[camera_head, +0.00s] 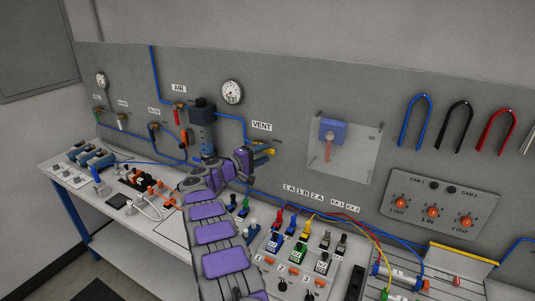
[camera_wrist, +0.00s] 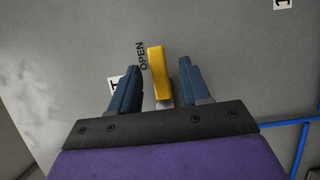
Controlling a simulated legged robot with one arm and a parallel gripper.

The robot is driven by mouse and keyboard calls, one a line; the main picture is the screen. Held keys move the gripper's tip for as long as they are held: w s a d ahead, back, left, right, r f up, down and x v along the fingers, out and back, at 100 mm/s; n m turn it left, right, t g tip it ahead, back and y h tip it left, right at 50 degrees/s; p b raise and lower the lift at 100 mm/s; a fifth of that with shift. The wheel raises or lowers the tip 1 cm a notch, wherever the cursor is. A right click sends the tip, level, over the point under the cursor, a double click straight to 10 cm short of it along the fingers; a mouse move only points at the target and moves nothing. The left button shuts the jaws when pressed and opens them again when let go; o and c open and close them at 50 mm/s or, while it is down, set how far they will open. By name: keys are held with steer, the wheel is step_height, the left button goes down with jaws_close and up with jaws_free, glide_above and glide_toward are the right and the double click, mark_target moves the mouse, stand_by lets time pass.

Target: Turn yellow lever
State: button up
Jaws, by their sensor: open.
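The yellow lever (camera_wrist: 157,72) sits between the two blue fingers of my gripper (camera_wrist: 159,85) in the wrist view. A gap shows on each side of it, and the fingers are open. The word OPEN is printed on the wall just left of the lever. In the head view my purple arm reaches up to the wall, and my gripper (camera_head: 258,151) is at the yellow lever (camera_head: 265,150), just below the VENT label (camera_head: 262,126). My gripper partly hides the lever's mount there.
A gauge (camera_head: 232,92) and a blue-grey filter unit (camera_head: 202,127) are on the wall left of the lever. The bench below holds several plugs and switches. Blue tubing (camera_wrist: 297,150) runs near my gripper.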

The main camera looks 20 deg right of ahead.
mark_target(268, 152)
steer(key=shift+x, duration=1.85)
steer(key=shift+s, duration=0.15)
steer(key=shift+a, duration=0.1)
steer(key=shift+a, duration=0.2)
steer(key=shift+c, duration=1.4)
steer(key=shift+d, duration=0.1)
jaws_close()
